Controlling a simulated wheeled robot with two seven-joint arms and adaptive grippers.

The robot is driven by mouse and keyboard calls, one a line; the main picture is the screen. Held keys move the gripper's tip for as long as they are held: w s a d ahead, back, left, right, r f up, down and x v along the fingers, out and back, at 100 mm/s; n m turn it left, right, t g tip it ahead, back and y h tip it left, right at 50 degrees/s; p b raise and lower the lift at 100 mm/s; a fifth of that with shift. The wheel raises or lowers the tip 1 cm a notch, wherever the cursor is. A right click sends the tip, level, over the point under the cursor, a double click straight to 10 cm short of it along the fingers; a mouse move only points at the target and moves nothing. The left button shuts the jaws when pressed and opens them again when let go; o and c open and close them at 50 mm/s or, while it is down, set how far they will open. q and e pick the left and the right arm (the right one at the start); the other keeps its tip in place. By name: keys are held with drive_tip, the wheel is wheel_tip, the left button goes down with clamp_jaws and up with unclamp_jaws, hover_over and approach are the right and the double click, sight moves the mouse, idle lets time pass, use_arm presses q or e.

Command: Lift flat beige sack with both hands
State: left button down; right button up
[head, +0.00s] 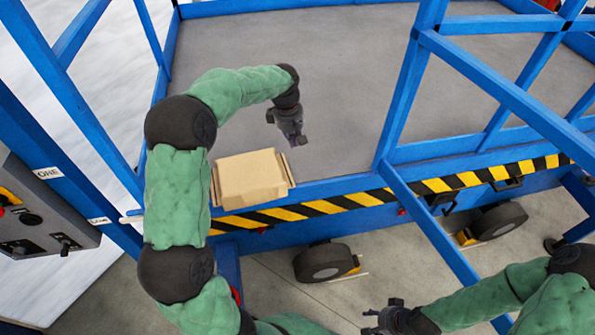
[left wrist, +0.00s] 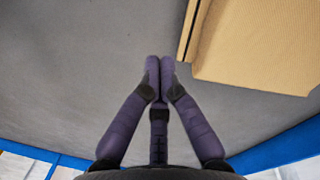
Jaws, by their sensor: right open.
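The flat beige sack (head: 250,178) looks like a boxy beige packet with thin strips along its left and right sides. It lies at the front edge of the grey platform. Part of it shows at the upper right of the left wrist view (left wrist: 262,45). My left gripper (head: 299,142) is above the platform, beyond the sack and to its right, apart from it. In the left wrist view its purple fingers (left wrist: 160,62) are together with nothing between them. My right gripper (head: 372,322) is open and empty at the bottom of the head view, away from the sack.
The grey platform (head: 330,70) is otherwise clear. Blue rails (head: 408,85) rise at its right and left. A yellow-black striped edge (head: 345,202) runs along its front. A grey control box (head: 35,215) stands at the far left. Wheels (head: 325,262) show below the platform.

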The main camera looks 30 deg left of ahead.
use_arm(q)
drive_tip(key=d+n+g, duration=0.1)
drive_tip(key=d+n, duration=0.6)
drive_tip(key=n, duration=0.2)
drive_tip(key=shift+y, duration=0.3)
drive_tip(key=f, duration=1)
drive_tip(key=shift+s+a+f, duration=0.2)
drive_tip(key=shift+s+a, duration=0.05)
drive_tip(key=shift+s, duration=0.1)
drive_tip(key=shift+s+a+r+n, duration=0.15)
drive_tip(key=shift+s+a, duration=0.2)
drive_tip(key=shift+a, duration=0.2)
drive_tip(key=shift+s+a+r+n, duration=0.1)
drive_tip(key=shift+s+a+n, duration=0.05)
drive_tip(key=shift+s+a, duration=0.65)
drive_tip(key=shift+a, duration=0.15)
use_arm(e)
drive_tip(key=shift+s+d+r, duration=0.2)
drive_tip(key=shift+s+r, duration=0.1)
drive_tip(key=shift+s, duration=0.15)
use_arm(q)
drive_tip(key=shift+a, duration=0.1)
